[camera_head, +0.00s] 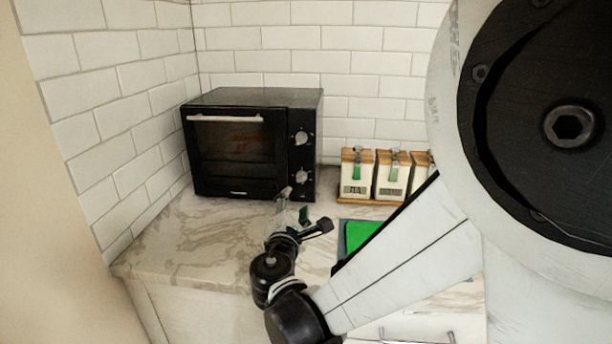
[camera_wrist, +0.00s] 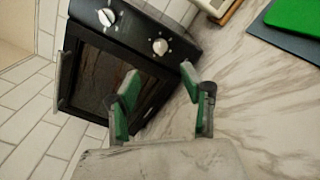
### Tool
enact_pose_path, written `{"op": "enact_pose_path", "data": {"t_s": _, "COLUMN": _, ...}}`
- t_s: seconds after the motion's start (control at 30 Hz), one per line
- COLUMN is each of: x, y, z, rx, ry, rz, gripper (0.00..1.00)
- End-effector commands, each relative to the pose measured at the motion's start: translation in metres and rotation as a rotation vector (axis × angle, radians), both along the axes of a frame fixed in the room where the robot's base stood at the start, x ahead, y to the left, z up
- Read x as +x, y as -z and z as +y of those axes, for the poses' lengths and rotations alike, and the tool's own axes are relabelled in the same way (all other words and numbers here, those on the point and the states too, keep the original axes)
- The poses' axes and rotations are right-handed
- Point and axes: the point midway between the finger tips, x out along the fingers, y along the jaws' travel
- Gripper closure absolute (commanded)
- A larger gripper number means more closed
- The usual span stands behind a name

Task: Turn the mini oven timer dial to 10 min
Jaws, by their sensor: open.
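The black mini oven (camera_head: 255,145) stands on the marble counter against the tiled corner, its door shut with a pale bar handle (camera_head: 225,118). Two silver dials sit on its right panel: an upper dial (camera_head: 301,138) and a lower dial (camera_head: 301,177). Both dials also show in the wrist view, one at the upper left (camera_wrist: 106,17) and one nearer the fingers (camera_wrist: 160,46). I cannot read their markings. My gripper (camera_head: 293,203) is open and empty in front of the oven's lower right corner. In the wrist view its green-padded fingers (camera_wrist: 162,98) are apart, touching neither dial.
Several white canisters with wooden lids (camera_head: 374,172) stand right of the oven. A green board (camera_head: 360,235) on a grey-blue mat lies on the counter to the right. The marble counter (camera_head: 195,235) in front of the oven is clear. My arm hides the right side.

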Motion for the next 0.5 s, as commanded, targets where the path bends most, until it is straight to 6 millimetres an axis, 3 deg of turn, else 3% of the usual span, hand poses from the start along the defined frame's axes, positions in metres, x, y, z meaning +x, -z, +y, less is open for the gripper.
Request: {"op": "enact_pose_path", "data": {"t_s": 0.5, "x": 0.093, "y": 0.001, "z": -0.01, "rx": 0.001, "ry": 0.0, "rz": 0.0, "gripper": 0.58}}
